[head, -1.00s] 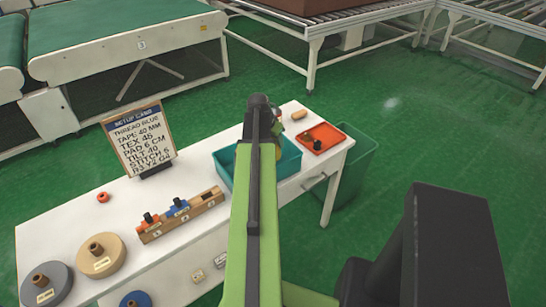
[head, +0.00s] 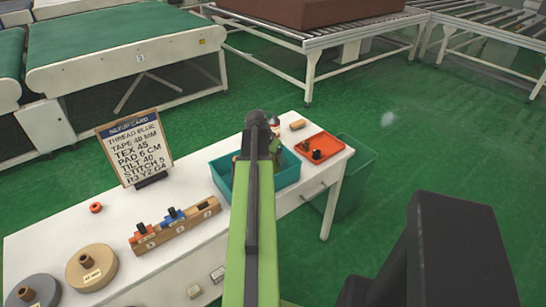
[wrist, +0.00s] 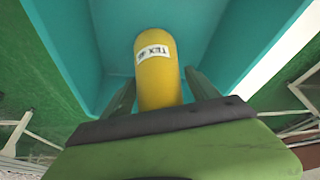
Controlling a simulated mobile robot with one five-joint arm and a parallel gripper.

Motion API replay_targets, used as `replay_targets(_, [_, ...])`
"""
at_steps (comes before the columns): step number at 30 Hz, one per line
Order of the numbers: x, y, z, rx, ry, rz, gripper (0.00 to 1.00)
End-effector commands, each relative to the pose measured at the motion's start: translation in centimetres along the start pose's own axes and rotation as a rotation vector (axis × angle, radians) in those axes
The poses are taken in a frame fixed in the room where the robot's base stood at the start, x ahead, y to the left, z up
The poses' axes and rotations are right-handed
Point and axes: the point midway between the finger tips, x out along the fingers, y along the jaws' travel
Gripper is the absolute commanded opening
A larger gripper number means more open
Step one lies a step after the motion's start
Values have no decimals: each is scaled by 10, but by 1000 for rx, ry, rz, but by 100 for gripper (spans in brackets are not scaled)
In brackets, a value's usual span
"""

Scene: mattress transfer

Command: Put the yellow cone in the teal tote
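The yellow cone (wrist: 158,75) shows in the wrist view between the two fingers of my gripper (wrist: 160,82), with a white label on it. The fingers lie close along both its sides and appear shut on it; its near end is hidden behind my gripper. The teal tote (wrist: 80,30) surrounds the cone in this view, its walls on both sides. In the head view the teal tote (head: 287,178) stands on the white table, and my gripper (head: 276,150) is over it. My arm hides part of the tote and the cone there.
An orange tray (head: 328,142) with small items is right of the tote. A wooden rack (head: 178,229) with orange and blue pieces, a sign board (head: 135,145) and large spools (head: 92,268) stand to the left. A green bin (head: 352,170) is beyond the table's right end.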

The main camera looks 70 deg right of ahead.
Motion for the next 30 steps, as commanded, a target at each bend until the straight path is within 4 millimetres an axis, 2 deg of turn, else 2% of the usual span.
replay_targets(7, [-2, 0, -1, 0, 0, 0, 69])
replay_targets(11, [-12, 0, -2, 0, 0, 0, 69])
replay_targets(17, [-49, 1, -4, -1, 0, 0, 69])
replay_targets(24, [-106, 1, -5, -1, 0, 0, 69])
replay_targets(27, [-120, 1, -4, -1, 0, 0, 69])
replay_targets(30, [-125, 0, -2, 0, 0, 0, 69])
